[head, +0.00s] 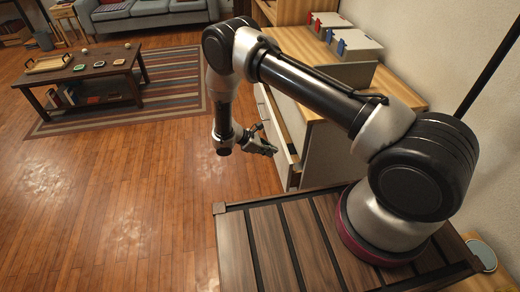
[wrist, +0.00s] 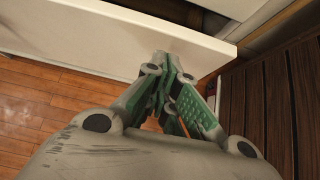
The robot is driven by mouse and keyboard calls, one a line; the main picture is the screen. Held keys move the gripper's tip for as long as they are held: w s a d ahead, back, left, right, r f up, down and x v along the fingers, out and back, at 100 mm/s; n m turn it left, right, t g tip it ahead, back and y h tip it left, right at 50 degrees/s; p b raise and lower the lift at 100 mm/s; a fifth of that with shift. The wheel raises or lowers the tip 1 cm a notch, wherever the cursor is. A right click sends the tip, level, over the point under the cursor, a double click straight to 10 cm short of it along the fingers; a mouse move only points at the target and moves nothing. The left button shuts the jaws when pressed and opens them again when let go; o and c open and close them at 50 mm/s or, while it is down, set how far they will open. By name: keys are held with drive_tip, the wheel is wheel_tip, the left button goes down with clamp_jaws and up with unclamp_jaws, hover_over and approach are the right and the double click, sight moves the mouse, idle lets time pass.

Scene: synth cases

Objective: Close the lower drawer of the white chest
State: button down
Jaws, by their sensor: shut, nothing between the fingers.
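The white chest (head: 325,150) with a wooden top stands behind my arm in the head view. One drawer is pulled out to the left, its white front (head: 272,125) standing off the chest with an open gap behind. My gripper (head: 272,150) is shut and empty at the outer side of this drawer front. In the wrist view the drawer front (wrist: 100,35) crosses the top, and the closed fingertips (wrist: 168,62) are against or just before it, near its right end. Contact cannot be made out.
Small white boxes with red and blue tabs (head: 355,43) stand on the chest top. My slatted base deck is close to the chest's near end. A coffee table (head: 85,75) stands on a striped rug (head: 180,80) at far left. The wooden floor (head: 110,190) left of the drawer is clear.

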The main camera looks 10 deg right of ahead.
sight(286, 148)
drive_tip(key=shift+d, duration=1)
drive_tip(key=d, duration=0.5)
drive_tip(key=shift+d, duration=0.1)
drive_tip(key=a, duration=0.5)
drive_tip(key=shift+w+a+r, duration=0.1)
drive_tip(key=shift+a+r, duration=0.05)
drive_tip(key=shift+r, duration=0.15)
drive_tip(key=v, duration=0.9)
